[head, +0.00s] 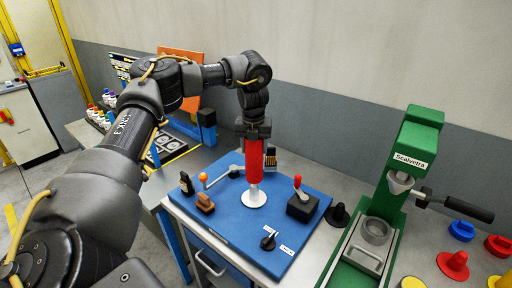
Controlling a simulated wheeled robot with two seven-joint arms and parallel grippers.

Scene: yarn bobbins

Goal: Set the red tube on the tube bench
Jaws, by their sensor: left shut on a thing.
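The red tube (254,165) stands upright in the head view, above a white round base (254,198) on the blue-topped bench (225,218). My left gripper (257,128) comes down from above and is shut on the red tube near its top. The tube's lower end narrows to white at the base; I cannot tell whether it rests there or hangs just above. My right gripper is not in view.
On the blue top are a black box with a red-knobbed lever (301,204), a brown block (205,202) and an orange-knobbed lever (204,178). A green press (400,170) stands at the right, with red and blue pieces beyond it. A grey wall is behind.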

